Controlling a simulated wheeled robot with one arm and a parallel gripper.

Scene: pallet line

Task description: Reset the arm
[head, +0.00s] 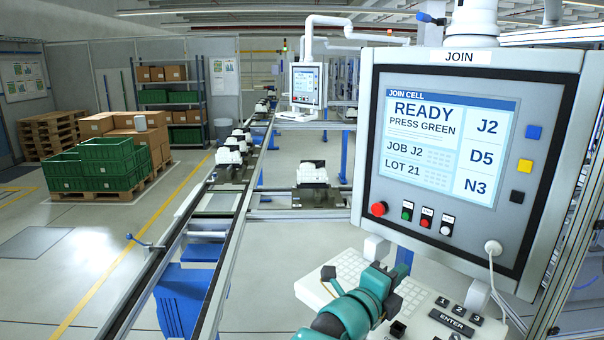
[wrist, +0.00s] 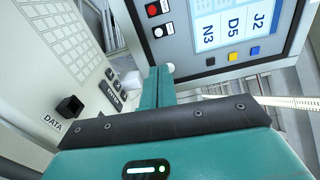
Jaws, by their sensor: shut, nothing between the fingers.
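My teal gripper (head: 402,272) is at the bottom of the head view, low in front of the JOIN control panel (head: 368,135) and over the keypad console (head: 440,318). In the wrist view its fingers (wrist: 160,76) are together, with nothing between them. They point toward the lower part of the panel. The panel screen (head: 440,145) reads READY, PRESS GREEN, JOB J2, LOT 21, with J2, D5 and N3 beside it. I cannot tell whether the fingertips touch anything.
A large red button (head: 379,209) and a green button (head: 407,211) sit under the screen. A cable hangs from a white plug (head: 493,247). The conveyor (head: 222,232) runs along the left. Green crates (head: 95,165) stand on a pallet; the floor between is open.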

